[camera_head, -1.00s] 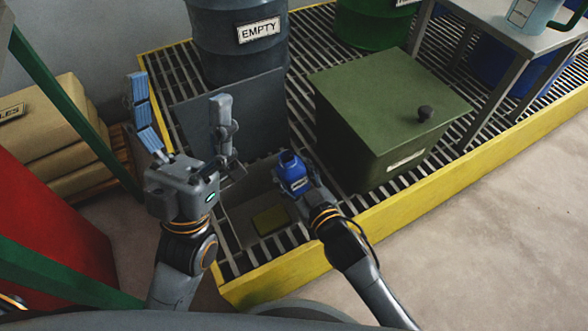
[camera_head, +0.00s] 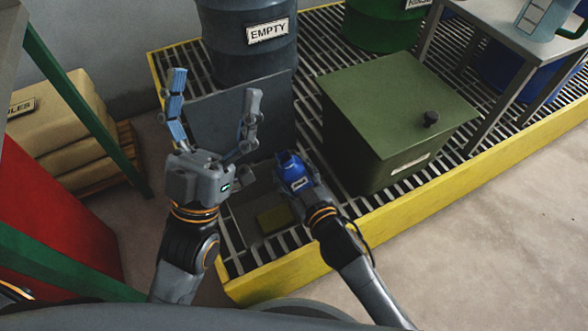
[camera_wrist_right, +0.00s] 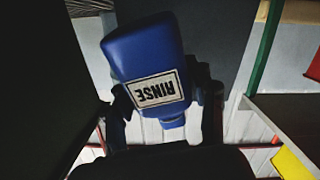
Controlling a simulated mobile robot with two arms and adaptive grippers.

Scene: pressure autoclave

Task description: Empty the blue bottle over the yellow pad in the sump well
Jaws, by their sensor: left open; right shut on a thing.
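The blue bottle (camera_head: 292,170) is in my right gripper (camera_head: 300,180), above the right side of the sump well. In the right wrist view the bottle (camera_wrist_right: 150,65) carries a white label reading RINSE, which appears upside down, between the dark fingers. The yellow pad (camera_head: 274,219) lies low in the sump well (camera_head: 240,222), below and left of the bottle. My left gripper (camera_head: 213,112) is open and empty, fingers spread upward, in front of the raised grey well lid (camera_head: 240,105). I cannot see any liquid leaving the bottle.
A green box (camera_head: 395,110) with a black knob stands on the grating right of the bottle. A blue-grey drum marked EMPTY (camera_head: 247,55) stands behind the lid. A yellow curb (camera_head: 400,215) edges the grating. A metal table (camera_head: 510,35) is at back right.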

